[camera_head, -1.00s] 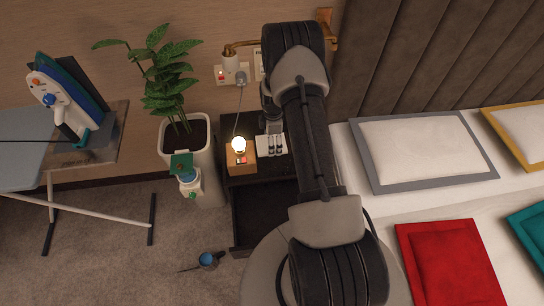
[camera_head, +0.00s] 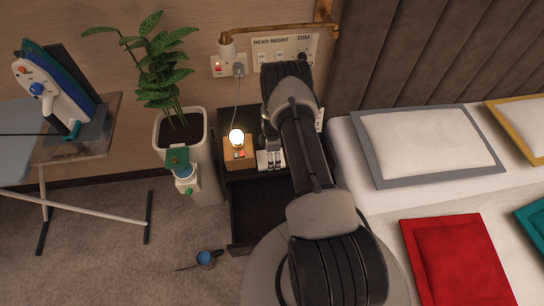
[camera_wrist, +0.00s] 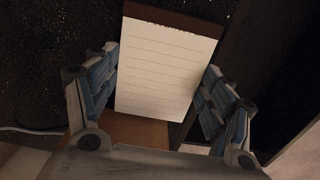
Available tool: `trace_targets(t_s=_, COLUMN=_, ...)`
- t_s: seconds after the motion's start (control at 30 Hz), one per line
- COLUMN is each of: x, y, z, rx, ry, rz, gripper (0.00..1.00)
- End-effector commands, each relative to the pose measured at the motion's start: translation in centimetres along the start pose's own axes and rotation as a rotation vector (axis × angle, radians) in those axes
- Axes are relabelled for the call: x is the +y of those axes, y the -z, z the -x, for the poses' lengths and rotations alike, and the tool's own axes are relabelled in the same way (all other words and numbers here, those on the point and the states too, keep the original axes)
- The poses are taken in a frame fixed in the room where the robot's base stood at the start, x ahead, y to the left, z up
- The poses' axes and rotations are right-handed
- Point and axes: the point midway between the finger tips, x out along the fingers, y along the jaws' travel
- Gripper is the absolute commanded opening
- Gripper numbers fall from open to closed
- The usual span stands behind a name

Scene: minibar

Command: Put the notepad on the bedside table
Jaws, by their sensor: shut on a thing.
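The notepad (camera_wrist: 168,62), lined cream paper with a dark brown top band, is between the blue-padded fingers of my gripper (camera_wrist: 161,72) in the wrist view. My gripper is shut on it. The black bedside table (camera_head: 226,118) stands beside the bed in the head view. My gripper (camera_head: 270,152) is by the table, just right of the lamp. A pale patch there appears to be the notepad at the fingers, partly hidden. I cannot tell whether the notepad touches the tabletop.
A lit bulb (camera_head: 236,136) on a wooden block (camera_head: 239,153) stands on the table's left side. The table's drawer (camera_head: 258,210) is open. A potted plant (camera_head: 182,130) stands left, the bed (camera_head: 380,205) right. Wall switches (camera_head: 285,57) are behind.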

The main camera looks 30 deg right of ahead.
Motion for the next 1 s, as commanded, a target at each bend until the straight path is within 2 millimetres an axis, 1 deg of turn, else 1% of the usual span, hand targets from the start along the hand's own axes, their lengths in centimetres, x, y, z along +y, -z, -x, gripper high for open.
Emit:
trace_targets(t_s=0.13, x=0.11, y=0.0, z=0.2, rx=0.0, ry=-0.002, rz=0.0, gripper=0.49)
trace_targets(t_s=0.27, x=0.11, y=0.0, z=-0.19, rx=0.0, ry=-0.002, rz=0.0, gripper=0.49)
trace_targets(t_s=0.3, x=0.09, y=0.0, z=-0.23, rx=0.0, ry=-0.002, rz=0.0, gripper=0.75)
trace_targets(t_s=0.6, x=0.09, y=0.0, z=-0.1, rx=0.0, ry=-0.002, rz=0.0, gripper=0.95)
trace_targets(t_s=1.0, x=0.09, y=0.0, z=0.09, rx=0.0, ry=-0.002, rz=0.0, gripper=0.95)
